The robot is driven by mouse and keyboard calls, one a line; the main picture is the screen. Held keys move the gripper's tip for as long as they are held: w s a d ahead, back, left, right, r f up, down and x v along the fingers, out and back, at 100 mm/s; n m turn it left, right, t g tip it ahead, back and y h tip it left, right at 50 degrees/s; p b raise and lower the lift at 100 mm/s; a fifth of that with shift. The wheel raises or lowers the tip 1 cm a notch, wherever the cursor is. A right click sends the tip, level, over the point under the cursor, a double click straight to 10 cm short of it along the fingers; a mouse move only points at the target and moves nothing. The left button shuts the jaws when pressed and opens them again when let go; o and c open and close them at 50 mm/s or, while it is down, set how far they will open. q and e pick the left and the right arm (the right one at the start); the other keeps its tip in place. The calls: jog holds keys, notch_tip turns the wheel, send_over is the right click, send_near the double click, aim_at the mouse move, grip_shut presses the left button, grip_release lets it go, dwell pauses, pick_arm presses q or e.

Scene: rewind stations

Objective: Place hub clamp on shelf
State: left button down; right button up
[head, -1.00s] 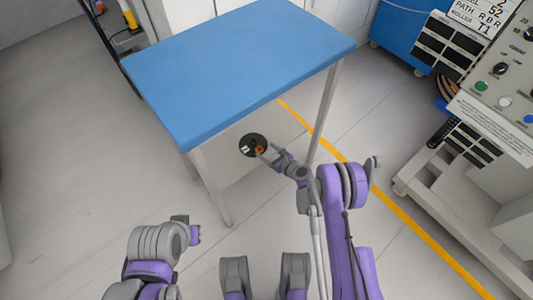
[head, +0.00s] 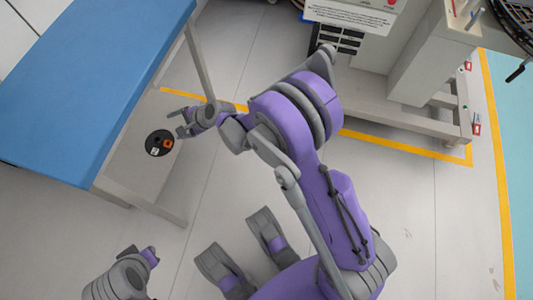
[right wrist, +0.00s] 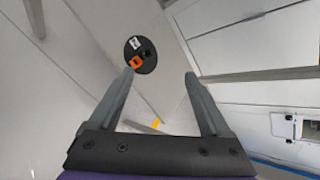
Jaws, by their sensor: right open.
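The hub clamp is a black disc with an orange part and a white label (head: 159,143). It appears to lie flat on the pale lower shelf (head: 128,172) under the blue tabletop. My right gripper (head: 176,121) is open and empty beside the disc. In the right wrist view the disc (right wrist: 147,50) shows beyond the open fingers (right wrist: 160,73), nearer the left finger's tip. Whether that finger touches it is unclear. My left gripper (head: 152,256) is at the bottom left, away from the disc; its jaws are too small to read.
The blue tabletop (head: 80,85) overhangs the shelf, with a table leg (head: 201,62) near my right gripper. A grey machine stand (head: 400,108) stands at the upper right. Yellow floor tape (head: 400,150) runs before it. The floor between is clear.

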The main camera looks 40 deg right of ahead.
jog(key=s+d+r+n+g+h, duration=0.1)
jog(key=s+d+r+n, duration=0.2)
jog(key=s+r+n, duration=0.35)
jog(key=s+d+r+n+g+h, duration=0.1)
jog(key=s+d+r+n+h, duration=0.15)
jog(key=s, duration=0.75)
jog(key=s+d+n+g+h, duration=0.1)
jog(key=s+d+n, duration=0.2)
jog(key=s, duration=0.5)
jog(key=s+d+n+h, duration=0.2)
jog(key=s+n, duration=0.3)
jog(key=s, duration=0.3)
jog(key=shift+d+r+n+g, duration=0.35)
jog(key=shift+d+n+g, duration=0.05)
jog(key=shift+d, duration=0.5)
